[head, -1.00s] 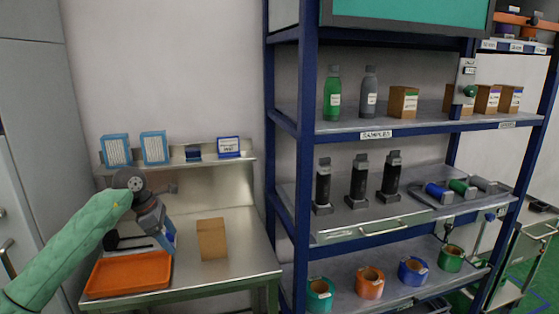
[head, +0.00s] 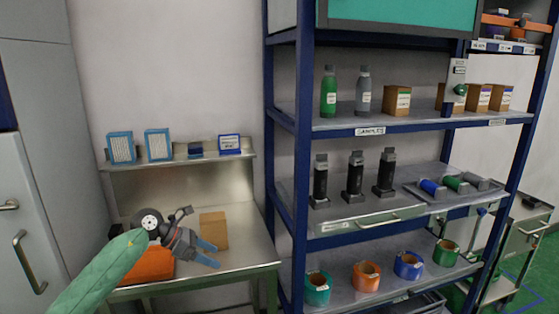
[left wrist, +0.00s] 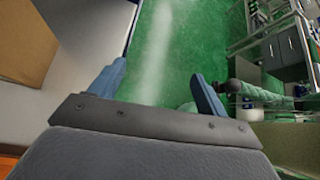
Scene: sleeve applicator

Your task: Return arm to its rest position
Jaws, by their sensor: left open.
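My left arm comes in from the lower left of the head view. Its gripper (head: 212,254) is over the front part of the steel bench (head: 240,264), with its blue fingers pointing right. The fingers are apart with nothing between them, and the left wrist view shows the same open gap (left wrist: 158,87) above the green floor. A brown box (head: 214,232) stands on the bench just behind the fingers. The arm partly hides an orange tray (head: 150,266). My right gripper is not seen.
A blue-framed shelf rack (head: 303,160) stands right of the bench, holding bottles, boxes, black devices and tape rolls. Two blue-and-white boxes (head: 121,148) (head: 157,144) are on the bench's upper ledge. Green floor (left wrist: 165,50) lies clear beyond the bench edge.

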